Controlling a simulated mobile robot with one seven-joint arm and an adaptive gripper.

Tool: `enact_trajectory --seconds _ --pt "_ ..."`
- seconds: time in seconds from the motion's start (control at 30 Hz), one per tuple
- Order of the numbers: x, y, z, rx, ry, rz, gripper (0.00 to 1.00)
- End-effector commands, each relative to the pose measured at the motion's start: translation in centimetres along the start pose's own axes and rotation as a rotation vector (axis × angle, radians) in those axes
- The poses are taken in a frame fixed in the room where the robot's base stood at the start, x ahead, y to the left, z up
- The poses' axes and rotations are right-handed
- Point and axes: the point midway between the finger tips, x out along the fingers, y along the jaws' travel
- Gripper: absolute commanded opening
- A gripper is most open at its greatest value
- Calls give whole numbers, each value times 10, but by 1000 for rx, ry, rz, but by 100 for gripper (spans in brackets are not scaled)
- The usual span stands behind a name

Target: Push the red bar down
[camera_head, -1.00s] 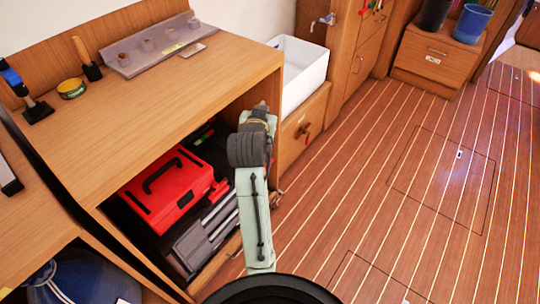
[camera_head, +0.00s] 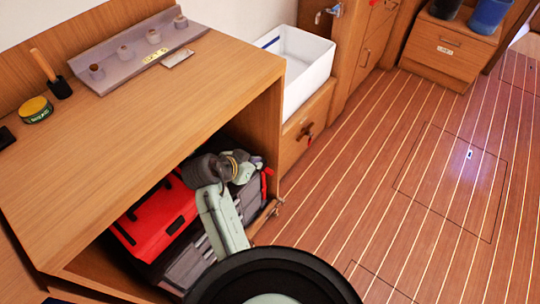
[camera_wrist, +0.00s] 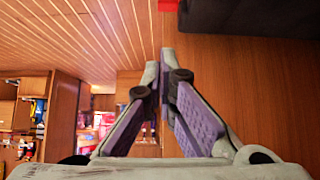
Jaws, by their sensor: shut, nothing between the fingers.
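A small red bar (camera_head: 266,183) stands at the right end of the dark grey box in the open cabinet, in the head view. A red piece (camera_wrist: 168,5) shows at the top edge of the wrist view, beside a dark block; it looks like the same bar. My gripper (camera_wrist: 161,58) is shut and empty, its fingertips pointing toward that red piece with a gap between. In the head view my arm reaches into the cabinet opening, and its wrist hides part of the boxes; the fingertips are not clear there.
A red toolbox (camera_head: 153,222) and a dark grey box (camera_head: 190,262) fill the cabinet's lower space. The wooden cabinet top (camera_head: 160,100) overhangs my arm. A white bin (camera_head: 300,68) stands to the right. The striped floor (camera_head: 370,180) is clear.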

Motion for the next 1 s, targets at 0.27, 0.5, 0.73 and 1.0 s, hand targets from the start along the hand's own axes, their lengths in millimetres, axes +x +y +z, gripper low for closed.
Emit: enact_trajectory --seconds 0.27,0.5,0.73,1.0 --pt "0 0 0 0 0 -1 0" --pt "2 0 0 0 0 0 0" --pt "33 1 -1 -1 -1 4 0" --pt "91 1 -2 1 -2 3 0"
